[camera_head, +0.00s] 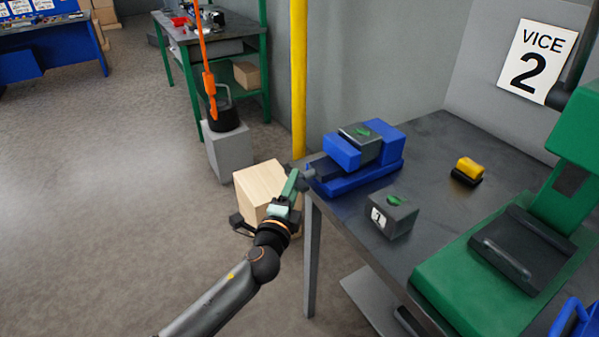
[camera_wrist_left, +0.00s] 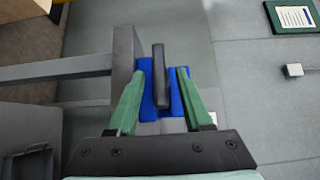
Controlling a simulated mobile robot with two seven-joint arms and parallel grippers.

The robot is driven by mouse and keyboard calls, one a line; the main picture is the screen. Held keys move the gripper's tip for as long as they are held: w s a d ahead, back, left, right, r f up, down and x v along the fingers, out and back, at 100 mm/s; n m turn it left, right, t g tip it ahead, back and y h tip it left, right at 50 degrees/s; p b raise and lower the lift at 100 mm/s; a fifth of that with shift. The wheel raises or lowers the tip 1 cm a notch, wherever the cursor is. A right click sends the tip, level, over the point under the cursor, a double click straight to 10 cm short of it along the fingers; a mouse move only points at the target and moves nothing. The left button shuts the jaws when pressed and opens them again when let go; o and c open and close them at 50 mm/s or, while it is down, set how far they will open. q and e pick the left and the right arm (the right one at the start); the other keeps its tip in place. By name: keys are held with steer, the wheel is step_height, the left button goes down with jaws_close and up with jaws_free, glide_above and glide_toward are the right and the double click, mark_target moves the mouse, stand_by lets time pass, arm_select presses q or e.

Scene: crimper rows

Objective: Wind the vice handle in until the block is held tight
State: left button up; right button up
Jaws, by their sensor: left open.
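The blue vice (camera_head: 365,178) sits at the table's left edge, with a dark grey block (camera_head: 362,143) bearing a green mark between its jaws. I cannot tell whether the jaws press on the block. The vice handle shows in the left wrist view as a dark bar (camera_wrist_left: 160,88), in front of the blue vice body (camera_wrist_left: 147,100). My left gripper (camera_head: 297,176) is at the handle end of the vice, over the table's edge. In the wrist view, its open green fingers (camera_wrist_left: 160,73) stand on either side of the bar, with gaps. My right gripper is out of view.
A second grey block (camera_head: 393,216) with a white label stands on the table (camera_head: 440,150) before the vice. A yellow-and-black item (camera_head: 467,170) and a green machine (camera_head: 490,270) are to the right. A wooden box (camera_head: 260,188) stands behind my gripper. A yellow post (camera_head: 298,80) rises nearby.

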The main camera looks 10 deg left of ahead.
arm_select(q)
steer(key=shift+w+d+b, duration=0.25)
steer(key=shift+w, duration=1.15)
steer(key=shift+w+d+b, duration=0.2)
steer(key=shift+w, duration=1.2)
jaws_close()
